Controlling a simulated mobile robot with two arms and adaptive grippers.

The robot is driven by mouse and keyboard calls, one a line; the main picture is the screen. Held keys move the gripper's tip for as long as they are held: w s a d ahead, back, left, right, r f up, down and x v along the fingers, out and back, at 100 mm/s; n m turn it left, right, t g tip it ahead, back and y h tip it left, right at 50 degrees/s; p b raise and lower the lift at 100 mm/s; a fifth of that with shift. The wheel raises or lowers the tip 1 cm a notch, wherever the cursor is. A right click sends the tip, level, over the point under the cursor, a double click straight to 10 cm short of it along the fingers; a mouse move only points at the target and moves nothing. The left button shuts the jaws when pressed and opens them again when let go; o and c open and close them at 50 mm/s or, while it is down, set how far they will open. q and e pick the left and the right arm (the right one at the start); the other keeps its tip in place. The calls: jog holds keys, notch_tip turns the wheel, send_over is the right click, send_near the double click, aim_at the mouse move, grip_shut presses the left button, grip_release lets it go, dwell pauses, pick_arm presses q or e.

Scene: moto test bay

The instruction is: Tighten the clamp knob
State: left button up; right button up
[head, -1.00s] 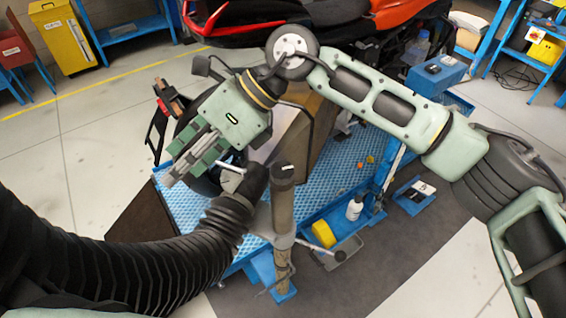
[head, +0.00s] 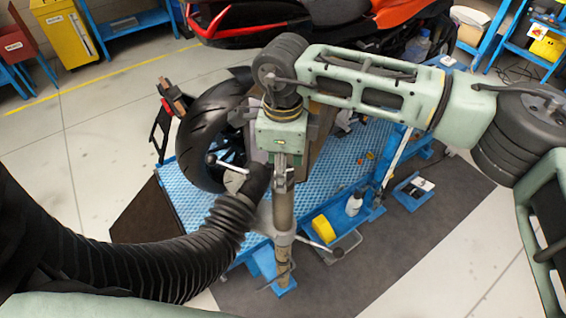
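A grey upright post (head: 283,212) stands in front of the blue lift table. The dark knob with a white mark on its top is now hidden behind my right gripper (head: 282,180). That gripper points down, with its fingers in line with the post top. Whether they touch or enclose the knob, or how far apart they are, I cannot tell. A black ribbed hose (head: 170,258) ends in a nozzle beside the post. A thin lever with a ball end (head: 337,252) sticks out low on the post. My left gripper is not in view.
The blue table (head: 195,205) carries a motorcycle wheel (head: 205,135) behind the hose end. A red and black motorcycle (head: 320,15) stands at the back. A yellow item (head: 323,228) and a white bottle (head: 353,204) are on a low blue shelf. Open floor lies at the right.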

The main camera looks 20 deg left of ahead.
jog(key=shift+f, duration=0.3)
jog(key=shift+c, duration=0.2)
jog(key=shift+a, duration=0.1)
jog(key=c, duration=0.9)
jog(key=shift+c, duration=0.6)
jog(key=shift+s+f, duration=0.1)
jog(key=shift+b, duration=0.3)
